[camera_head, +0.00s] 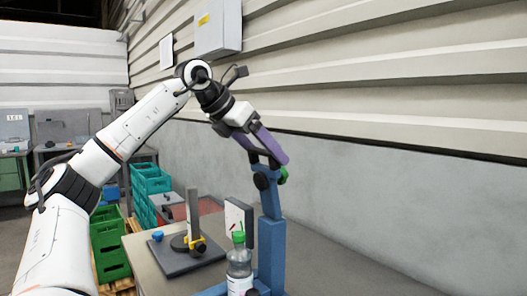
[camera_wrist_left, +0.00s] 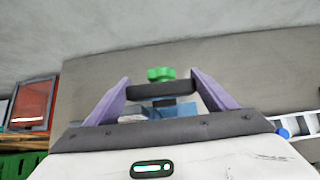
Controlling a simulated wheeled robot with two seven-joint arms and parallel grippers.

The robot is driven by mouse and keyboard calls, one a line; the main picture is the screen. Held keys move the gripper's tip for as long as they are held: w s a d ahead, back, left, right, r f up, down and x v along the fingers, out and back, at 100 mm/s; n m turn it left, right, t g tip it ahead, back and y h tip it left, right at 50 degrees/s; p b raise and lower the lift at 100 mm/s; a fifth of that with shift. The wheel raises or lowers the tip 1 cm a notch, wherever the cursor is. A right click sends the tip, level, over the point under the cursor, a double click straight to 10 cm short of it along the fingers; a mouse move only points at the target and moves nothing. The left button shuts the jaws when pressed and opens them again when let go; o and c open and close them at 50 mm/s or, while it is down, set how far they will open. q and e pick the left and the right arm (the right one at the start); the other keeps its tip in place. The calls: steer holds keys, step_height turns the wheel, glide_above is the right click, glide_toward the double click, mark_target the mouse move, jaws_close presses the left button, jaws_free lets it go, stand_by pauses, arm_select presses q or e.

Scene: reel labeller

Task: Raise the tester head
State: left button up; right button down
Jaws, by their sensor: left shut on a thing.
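The tester is a blue stand (camera_head: 271,250) at the front of the table in the head view. Its narrower blue upper part (camera_head: 269,202) rises from the column, with a dark knob (camera_head: 261,181) and a green knob (camera_head: 283,174) near the top. My left gripper (camera_head: 274,153) is above it, its purple fingers reaching down to the top. In the left wrist view, a dark crossbar (camera_wrist_left: 160,91) spans between the two purple fingers of the gripper (camera_wrist_left: 158,80), which is shut on it. The green knob (camera_wrist_left: 160,73) shows just beyond the bar. My right gripper is not in view.
A clear bottle with a green cap (camera_head: 239,262) stands close left of the column. A dark-based stand (camera_head: 190,258) with an upright post is further left on the table. Green crates (camera_head: 110,245) stand beyond the table. The corrugated wall is behind; the table's right side (camera_head: 340,270) is bare.

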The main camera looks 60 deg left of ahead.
arm_select(q)
steer(key=shift+w+f, duration=0.1)
steer(key=shift+f, duration=0.1)
steer(key=o, duration=1.5)
steer(key=shift+w, duration=0.15)
steer(key=v, duration=1)
steer(key=shift+r, duration=0.2)
